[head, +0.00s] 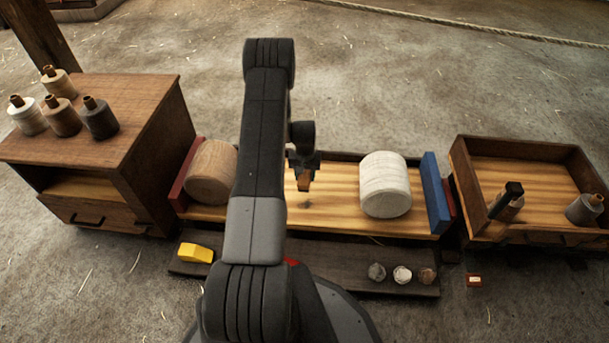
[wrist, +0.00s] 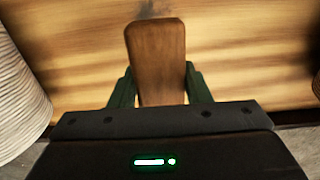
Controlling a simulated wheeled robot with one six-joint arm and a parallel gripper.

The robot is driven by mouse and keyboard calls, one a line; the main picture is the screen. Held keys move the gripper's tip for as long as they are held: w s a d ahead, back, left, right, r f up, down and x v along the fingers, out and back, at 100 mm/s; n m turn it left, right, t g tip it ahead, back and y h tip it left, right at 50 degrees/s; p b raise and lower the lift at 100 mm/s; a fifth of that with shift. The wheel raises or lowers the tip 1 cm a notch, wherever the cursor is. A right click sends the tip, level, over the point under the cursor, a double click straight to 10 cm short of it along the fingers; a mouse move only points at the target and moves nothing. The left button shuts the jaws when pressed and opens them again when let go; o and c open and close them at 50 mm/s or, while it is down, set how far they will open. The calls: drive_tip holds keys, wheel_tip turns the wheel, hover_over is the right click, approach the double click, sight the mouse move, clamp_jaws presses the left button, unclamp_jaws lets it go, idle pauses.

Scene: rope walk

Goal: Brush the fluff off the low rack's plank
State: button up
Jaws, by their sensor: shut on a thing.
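My gripper (head: 303,165) is above the low rack's plank (head: 335,205), between two large reels. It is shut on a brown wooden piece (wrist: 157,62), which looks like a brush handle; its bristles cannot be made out. In the head view the piece (head: 304,182) hangs below the fingers. Whether it touches the plank I cannot tell. A small dark patch (head: 305,204) shows on the plank just below it; whether this is fluff or shadow is unclear. The plank (wrist: 80,60) fills the back of the wrist view. My arm hides part of the plank's left side.
A tan reel (head: 212,172) and a white reel (head: 385,184) stand on the plank, with a blue board (head: 435,192) at the right end. Below, a dark shelf (head: 340,276) holds a yellow block (head: 195,253) and small balls. A cabinet (head: 150,130) and a tray (head: 525,150) flank the rack.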

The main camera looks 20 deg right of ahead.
drive_tip(key=b, duration=0.2)
hover_over(305, 194)
drive_tip(key=shift+f, duration=3)
drive_tip(key=shift+f+b, duration=1)
drive_tip(key=shift+f, duration=0.05)
drive_tip(key=shift+r, duration=0.1)
